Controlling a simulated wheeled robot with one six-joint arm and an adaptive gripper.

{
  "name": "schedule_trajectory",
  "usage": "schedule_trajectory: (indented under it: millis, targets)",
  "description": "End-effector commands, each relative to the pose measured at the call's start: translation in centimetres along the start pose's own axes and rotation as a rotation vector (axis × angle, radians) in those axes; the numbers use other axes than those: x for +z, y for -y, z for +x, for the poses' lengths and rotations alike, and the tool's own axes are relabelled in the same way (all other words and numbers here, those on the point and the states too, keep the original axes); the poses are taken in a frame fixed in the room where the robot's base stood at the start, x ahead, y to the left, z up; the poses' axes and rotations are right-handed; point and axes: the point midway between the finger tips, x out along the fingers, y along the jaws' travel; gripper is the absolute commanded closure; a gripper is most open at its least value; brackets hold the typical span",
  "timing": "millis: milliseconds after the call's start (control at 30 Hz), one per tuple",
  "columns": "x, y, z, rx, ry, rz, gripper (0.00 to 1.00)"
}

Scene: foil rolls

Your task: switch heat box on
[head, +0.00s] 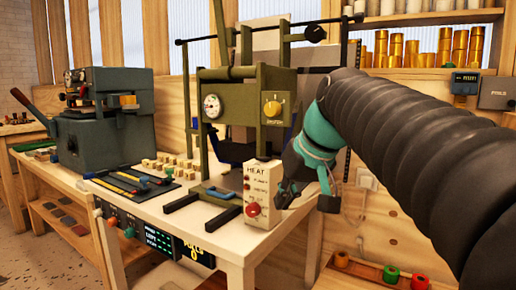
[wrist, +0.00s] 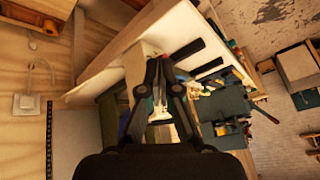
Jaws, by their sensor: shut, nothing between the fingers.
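The heat box (head: 260,183) is a cream upright box marked HEAT, at the front right corner of the white table in the head view. It has small labelled indicators and a red knob (head: 253,209) low on its front. My gripper (head: 287,193) is just right of the box, its dark fingers close to the box's right side. I cannot tell whether they touch it. In the wrist view my gripper (wrist: 159,62) has its fingertips together with nothing held, and its fingers hide part of what lies beyond. The knob's setting is too small to read.
The green press (head: 240,100) with a gauge and yellow dial stands behind the box. Dark tools lie on a mat (head: 130,183) to the left. A grey machine (head: 105,120) stands farther left. Red and green rolls (head: 391,274) sit low at the right. The table edge (head: 225,243) is near.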

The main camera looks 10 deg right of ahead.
Motion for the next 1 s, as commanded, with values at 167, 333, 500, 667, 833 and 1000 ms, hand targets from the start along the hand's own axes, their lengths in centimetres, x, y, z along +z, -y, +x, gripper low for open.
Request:
schedule_trajectory:
  millis: [167, 333, 500, 667, 833, 1000]
  targets:
    - [8.2, -0.5, 3.5, 0.081, 0.021, 0.024, 1.0]
    - [15.9, -1.5, 7.2, 0.152, 0.03, 0.026, 1.0]
    - [21.8, -2.5, 10.2, 0.198, 0.033, 0.015, 1.0]
    - [24.6, -2.9, 11.7, 0.218, 0.033, 0.006, 1.0]
    - [25.2, -3.0, 12.0, 0.223, 0.034, 0.005, 1.0]
    - [25.1, -3.0, 12.0, 0.223, 0.034, 0.005, 1.0]
